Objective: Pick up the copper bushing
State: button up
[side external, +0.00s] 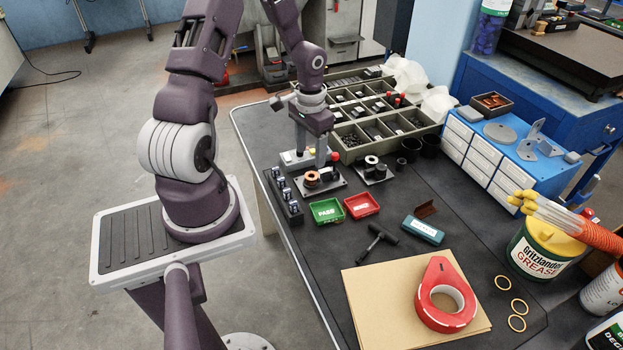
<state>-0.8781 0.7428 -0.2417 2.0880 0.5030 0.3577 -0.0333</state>
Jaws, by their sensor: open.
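The copper bushing (312,179) looks like a small copper-coloured ring. It sits on a dark metal plate (338,184) near the left part of the bench, beside a dark block on the same plate. My gripper (311,160) points down with its fingers apart and nothing visible between them. The fingertips are just behind or above the bushing in this view; I cannot tell the exact gap or whether they touch anything. The bushing's far side is partly hidden.
A second plate (376,176) with a ring part stands right of the first. A green tray (326,211) and a red tray (361,205) lie in front. Dark cylinders stand in a block (293,211) at left. A compartment organiser (359,139) is behind.

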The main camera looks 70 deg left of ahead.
aim_at(312, 178)
jog(key=f, duration=0.7)
jog(key=shift+w+a+f, duration=0.15)
jog(key=shift+w+f, duration=0.05)
jog(key=shift+f, duration=0.2)
grip_shut()
